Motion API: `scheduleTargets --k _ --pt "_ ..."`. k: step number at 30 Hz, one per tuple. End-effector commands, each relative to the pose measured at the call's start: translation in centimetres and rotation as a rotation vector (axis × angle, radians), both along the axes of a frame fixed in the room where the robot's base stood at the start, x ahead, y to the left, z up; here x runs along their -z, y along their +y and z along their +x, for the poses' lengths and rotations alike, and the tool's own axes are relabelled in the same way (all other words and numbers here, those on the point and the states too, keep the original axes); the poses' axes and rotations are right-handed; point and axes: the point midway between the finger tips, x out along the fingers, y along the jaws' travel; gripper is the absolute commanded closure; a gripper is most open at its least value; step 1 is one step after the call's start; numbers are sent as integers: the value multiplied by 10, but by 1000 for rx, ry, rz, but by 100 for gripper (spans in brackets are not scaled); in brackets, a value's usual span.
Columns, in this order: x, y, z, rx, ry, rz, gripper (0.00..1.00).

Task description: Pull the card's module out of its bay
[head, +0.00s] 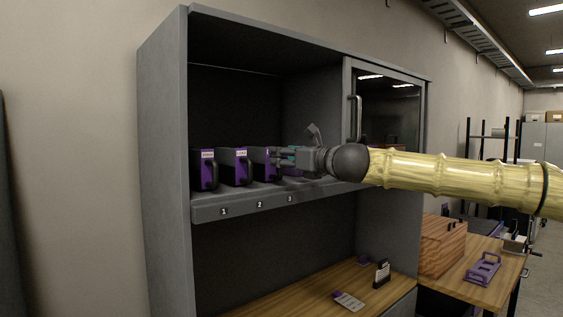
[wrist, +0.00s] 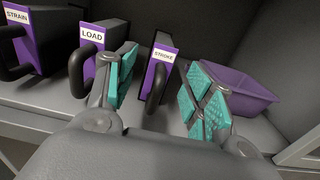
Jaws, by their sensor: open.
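Three dark modules with purple fronts and black loop handles stand in a row on the cabinet shelf. The wrist view reads them as STRAIN (wrist: 38,46), LOAD (wrist: 90,48) and STROKE (wrist: 163,58). In the head view they stand above labels 1, 2 and 3: STRAIN (head: 206,171), LOAD (head: 238,167), STROKE (head: 265,163). My gripper (wrist: 162,72) is open, its teal-padded fingers on either side of the STROKE handle (wrist: 155,88), with no clear contact. It also shows in the head view (head: 286,157). A small card (head: 349,301) lies on the lower wooden surface; its text is unreadable.
A purple bin (wrist: 238,88) sits on the shelf right of STROKE, close to my right finger. A glass door (head: 388,110) covers the cabinet's right part. Below are a card stand (head: 382,274), a wooden box (head: 443,244) and a purple handled tray (head: 482,269).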

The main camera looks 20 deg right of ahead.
Motion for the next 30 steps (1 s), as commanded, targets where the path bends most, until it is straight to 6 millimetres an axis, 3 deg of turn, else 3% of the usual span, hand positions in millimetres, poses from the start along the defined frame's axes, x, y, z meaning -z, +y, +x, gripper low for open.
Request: scheduleTargets --k 12,24,30 --pt "12 15 67 1 19 -1 47" --pt "12 27 102 2 16 -2 47" --pt "13 30 111 1 17 -1 47"
